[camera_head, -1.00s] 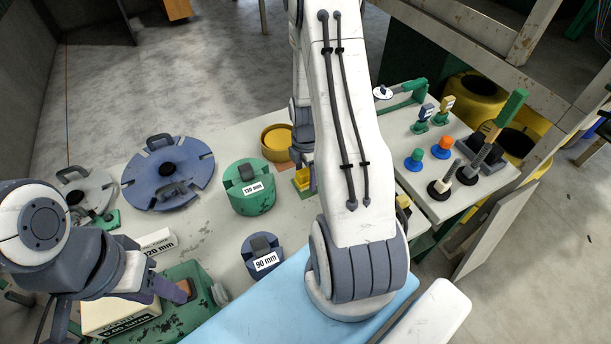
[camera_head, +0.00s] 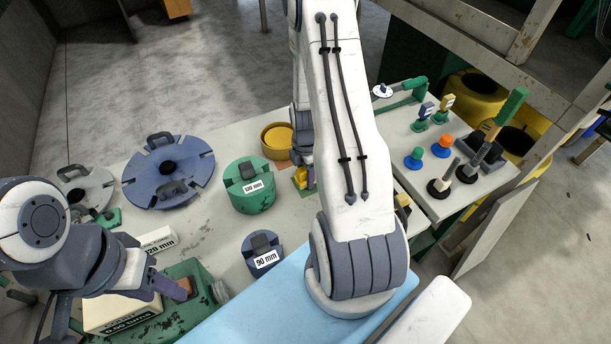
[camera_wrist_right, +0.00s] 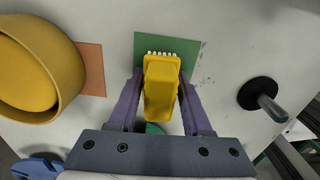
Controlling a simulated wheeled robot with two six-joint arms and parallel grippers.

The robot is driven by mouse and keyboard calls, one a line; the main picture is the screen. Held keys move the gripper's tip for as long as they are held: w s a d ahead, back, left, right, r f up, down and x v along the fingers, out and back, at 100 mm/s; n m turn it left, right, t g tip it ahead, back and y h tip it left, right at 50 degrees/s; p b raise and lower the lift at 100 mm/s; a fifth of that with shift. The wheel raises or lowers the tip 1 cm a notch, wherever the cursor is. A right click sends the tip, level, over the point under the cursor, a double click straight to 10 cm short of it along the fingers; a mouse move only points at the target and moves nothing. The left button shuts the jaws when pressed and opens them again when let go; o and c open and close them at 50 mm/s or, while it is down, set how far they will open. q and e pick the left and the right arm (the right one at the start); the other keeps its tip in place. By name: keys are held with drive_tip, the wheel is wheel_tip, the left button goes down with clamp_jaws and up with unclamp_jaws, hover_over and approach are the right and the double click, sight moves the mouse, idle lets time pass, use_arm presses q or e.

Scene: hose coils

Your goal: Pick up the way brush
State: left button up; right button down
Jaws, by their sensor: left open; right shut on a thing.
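The way brush (camera_wrist_right: 162,85) is a yellow block with a row of white bristles, seen in the right wrist view. My right gripper (camera_wrist_right: 160,100) is shut on it, one purple finger on each side. The brush is over a green pad (camera_wrist_right: 192,47); I cannot tell whether it touches it. In the head view the brush (camera_head: 301,178) shows small beside my right arm, which hides most of that gripper. My left gripper (camera_head: 160,287) is open at the lower left, near a green machine part.
In the head view, a green 120 mm drum (camera_head: 250,188), a 90 mm drum (camera_head: 262,252) and a blue slotted disc (camera_head: 190,190) occupy the table.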

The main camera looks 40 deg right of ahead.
drive_tip(key=shift+r, duration=0.55)
wheel_tip(320, 180, up, 3)
drive_tip(key=shift+f+b, duration=0.15)
drive_tip(key=shift+b, duration=0.4)
use_arm(q)
wheel_tip(320, 180, down, 5)
drive_tip(key=b, duration=0.4)
drive_tip(key=shift+f, duration=0.3)
use_arm(e)
drive_tip(key=s+a+r, duration=0.3)
drive_tip(key=s+r, duration=0.4)
drive_tip(key=s, duration=0.4)
drive_tip(key=shift+s, duration=0.2)
drive_tip(key=c, duration=0.9)
unclamp_jaws()
drive_tip(key=c, duration=0.6)
